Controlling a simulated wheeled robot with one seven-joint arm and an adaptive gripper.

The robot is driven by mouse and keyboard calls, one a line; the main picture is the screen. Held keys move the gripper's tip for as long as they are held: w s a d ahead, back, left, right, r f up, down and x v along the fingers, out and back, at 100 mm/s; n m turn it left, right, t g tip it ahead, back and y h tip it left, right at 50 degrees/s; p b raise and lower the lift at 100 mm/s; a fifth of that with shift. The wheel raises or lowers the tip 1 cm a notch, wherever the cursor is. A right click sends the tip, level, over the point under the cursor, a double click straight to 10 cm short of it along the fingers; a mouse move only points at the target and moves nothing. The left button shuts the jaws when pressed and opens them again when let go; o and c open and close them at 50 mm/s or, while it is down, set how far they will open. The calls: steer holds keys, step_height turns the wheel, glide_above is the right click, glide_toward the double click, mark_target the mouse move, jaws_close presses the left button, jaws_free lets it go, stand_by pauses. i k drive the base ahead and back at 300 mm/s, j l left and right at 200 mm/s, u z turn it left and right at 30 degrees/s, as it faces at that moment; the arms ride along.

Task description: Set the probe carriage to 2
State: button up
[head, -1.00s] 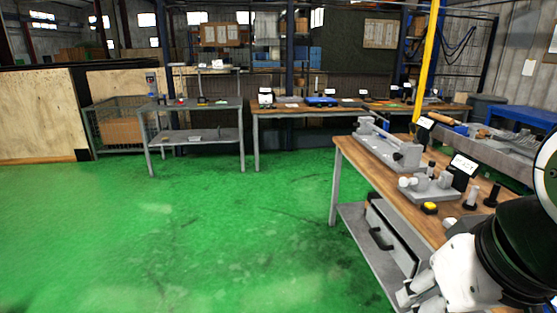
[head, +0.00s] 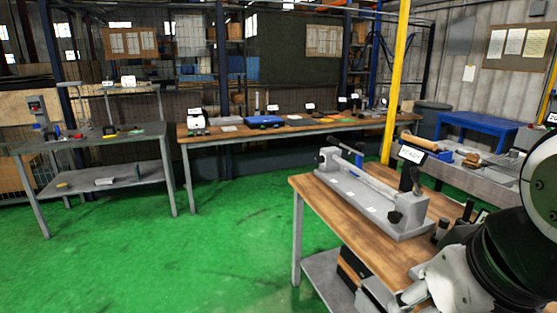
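A long grey bench fixture (head: 371,198) with end blocks, a rod between them and a dark knob at its near right end stands on the near wooden table. I cannot tell whether part of it is the probe carriage, and no scale numbers are readable. A small dark display (head: 410,165) with a white face stands behind it; its text is too small to read. My gripper (head: 402,298) is at the bottom right, beside the near table's front part and apart from the fixture. It is partly cut off, and its opening is unclear.
The near wooden table (head: 310,187) fills the right foreground. A long wooden bench (head: 235,133) and a grey table (head: 90,143) stand behind, with small items on them. A yellow post (head: 396,85) rises behind the fixture. Green floor (head: 190,255) is clear at left and centre.

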mark_target(359, 162)
steer(key=i+j+z, duration=0.4)
steer(key=i, duration=0.25)
steer(key=i+j+z, duration=0.1)
steer(key=i+j, duration=0.45)
steer(key=i+j+z, duration=0.1)
steer(key=i+j, duration=0.5)
steer(key=i+j+z, duration=0.1)
steer(key=i+j, duration=0.45)
steer(key=i+j+z, duration=0.1)
steer(key=i+j, duration=0.4)
steer(key=j, duration=0.25)
